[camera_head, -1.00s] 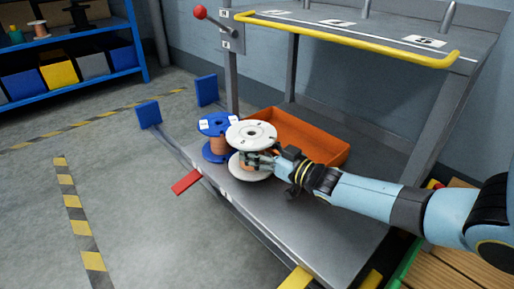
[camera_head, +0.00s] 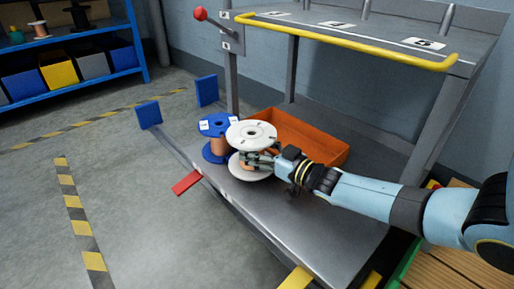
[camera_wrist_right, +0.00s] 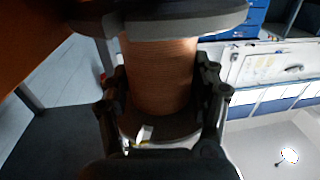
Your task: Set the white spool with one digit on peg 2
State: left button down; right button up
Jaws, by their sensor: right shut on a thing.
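The white spool (camera_head: 252,134), wound with copper-coloured wire, stands upright at the lower metal deck. My right gripper (camera_head: 262,161) is shut around its wire core, between the two flanges. In the right wrist view the fingers (camera_wrist_right: 163,95) sit on both sides of the copper winding (camera_wrist_right: 160,75). I cannot tell whether the lower flange touches the deck, and no digit is readable on this spool. Upright pegs (camera_head: 447,19) stand on the upper shelf behind numbered plates (camera_head: 425,43); their tops are cut off and I cannot tell which is peg 2. My left gripper is out of view.
A blue spool (camera_head: 216,126) with white labels stands close left of the white one. An orange bin (camera_head: 305,138) lies behind. A yellow rail (camera_head: 345,38) runs along the upper shelf's front edge. The deck's front right part (camera_head: 310,225) is clear.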

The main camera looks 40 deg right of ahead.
jog(key=shift+w+r, duration=0.1)
jog(key=shift+r, duration=0.15)
jog(key=shift+f, duration=0.15)
jog(key=shift+f, duration=0.2)
jog(key=shift+r, duration=0.2)
dwell(1.4)
jog(key=shift+f, duration=0.3)
jog(key=shift+r, duration=0.1)
jog(key=shift+r, duration=0.1)
jog(key=shift+r, duration=0.15)
jog(key=shift+p, duration=0.35)
